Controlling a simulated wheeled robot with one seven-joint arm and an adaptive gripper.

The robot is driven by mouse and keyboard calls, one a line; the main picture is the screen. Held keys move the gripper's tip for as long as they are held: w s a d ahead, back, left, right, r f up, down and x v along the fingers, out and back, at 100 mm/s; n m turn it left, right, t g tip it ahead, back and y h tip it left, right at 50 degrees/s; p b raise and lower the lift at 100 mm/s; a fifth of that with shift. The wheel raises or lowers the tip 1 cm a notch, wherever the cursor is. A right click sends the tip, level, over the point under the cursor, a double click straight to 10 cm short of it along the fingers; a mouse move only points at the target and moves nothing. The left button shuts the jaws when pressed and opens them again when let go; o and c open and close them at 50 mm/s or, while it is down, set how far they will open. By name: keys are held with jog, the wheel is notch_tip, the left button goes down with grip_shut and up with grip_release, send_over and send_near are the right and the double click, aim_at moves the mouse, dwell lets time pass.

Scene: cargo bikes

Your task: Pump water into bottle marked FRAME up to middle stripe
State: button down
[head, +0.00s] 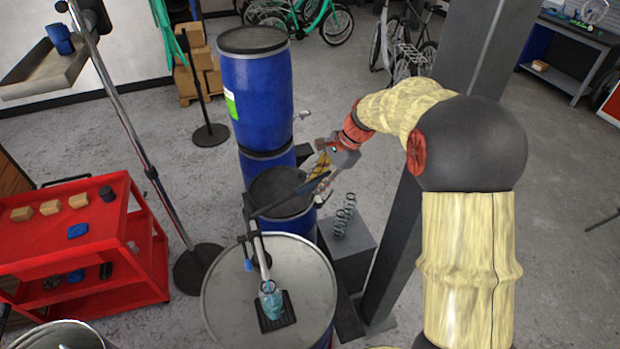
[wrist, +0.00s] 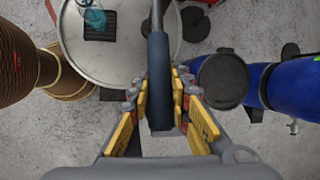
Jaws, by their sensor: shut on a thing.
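My gripper (head: 322,170) is shut on the dark-blue grip of the pump lever (head: 290,196). In the wrist view its yellow-padded fingers (wrist: 158,92) lie on both sides of the grip (wrist: 158,62). The lever slopes down to the left to the pump post, and a pale spout pipe (head: 262,256) leads down toward a clear bluish bottle (head: 269,301). The bottle stands on a black mat (head: 285,322) on the pale drum lid (head: 235,295). The bottle also shows in the wrist view (wrist: 95,17). Its marking, stripes and water level are too small to read.
Blue drums (head: 262,95) stand behind the lever. A grey box with wire coils (head: 344,215) is right of the pale drum, beside a dark pillar (head: 440,130). A red cart (head: 80,235) and a stand with a round base (head: 200,268) are at left.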

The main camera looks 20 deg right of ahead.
notch_tip(320, 180, down, 10)
jog(key=d+y+b, duration=0.1)
jog(key=y+b, duration=0.2)
jog(key=y, duration=0.2)
jog(key=shift+d, duration=0.15)
jog(key=shift+s, duration=0.1)
jog(key=c, duration=1.8)
grip_release()
jog(key=shift+c, duration=0.2)
jog(key=shift+o, duration=1.1)
jog(key=shift+r, duration=0.1)
notch_tip(320, 180, up, 10)
